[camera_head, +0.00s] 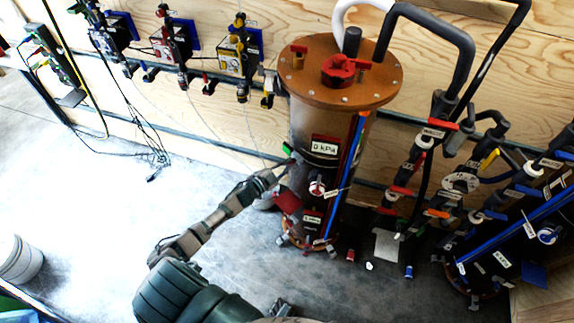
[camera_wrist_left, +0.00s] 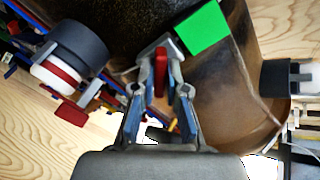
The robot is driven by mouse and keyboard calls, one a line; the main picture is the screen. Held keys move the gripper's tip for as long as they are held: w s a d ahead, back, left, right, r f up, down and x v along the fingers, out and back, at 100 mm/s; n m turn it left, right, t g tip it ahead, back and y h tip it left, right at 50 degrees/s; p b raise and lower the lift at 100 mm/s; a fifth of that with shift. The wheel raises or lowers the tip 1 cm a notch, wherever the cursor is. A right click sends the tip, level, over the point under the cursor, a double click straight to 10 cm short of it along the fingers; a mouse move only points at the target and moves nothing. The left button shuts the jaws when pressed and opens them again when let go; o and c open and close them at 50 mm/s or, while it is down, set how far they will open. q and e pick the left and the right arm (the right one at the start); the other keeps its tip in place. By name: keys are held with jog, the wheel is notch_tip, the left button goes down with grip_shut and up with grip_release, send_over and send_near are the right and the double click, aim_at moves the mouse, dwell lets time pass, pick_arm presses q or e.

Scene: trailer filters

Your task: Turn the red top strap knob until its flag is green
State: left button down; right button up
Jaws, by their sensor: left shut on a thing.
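The filter cylinder (camera_head: 304,125) stands upright with a brown flanged lid. My left gripper (camera_head: 289,163) reaches its left side at strap height. In the left wrist view my left gripper (camera_wrist_left: 160,58) is shut on the red top strap knob (camera_wrist_left: 160,72), which shows as a thin red bar between the fingertips. A green flag (camera_wrist_left: 203,28) shows on the cylinder beside the fingertips; it also shows in the head view (camera_head: 287,149). The knob is hidden by the gripper in the head view. A grey part at the bottom edge (camera_head: 281,309) may be my right gripper; its fingers are unclear.
A red plate (camera_head: 287,203) and a white-and-red valve (camera_head: 317,187) sit lower on the cylinder. Pipes and valves (camera_head: 435,130) crowd the right. Wall-mounted regulators (camera_head: 240,50) hang behind. Loose cables (camera_head: 150,155) lie at left. The floor (camera_head: 110,215) at left is mostly clear.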

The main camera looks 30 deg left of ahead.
pick_arm(q)
jog(key=shift+w+r, duration=0.1)
jog(key=shift+r, duration=0.15)
jog(key=c, duration=1.3)
grip_release()
jog(key=shift+o, duration=0.5)
jog(key=shift+f, duration=0.15)
jog(key=v, duration=1.2)
jog(key=shift+f, duration=0.15)
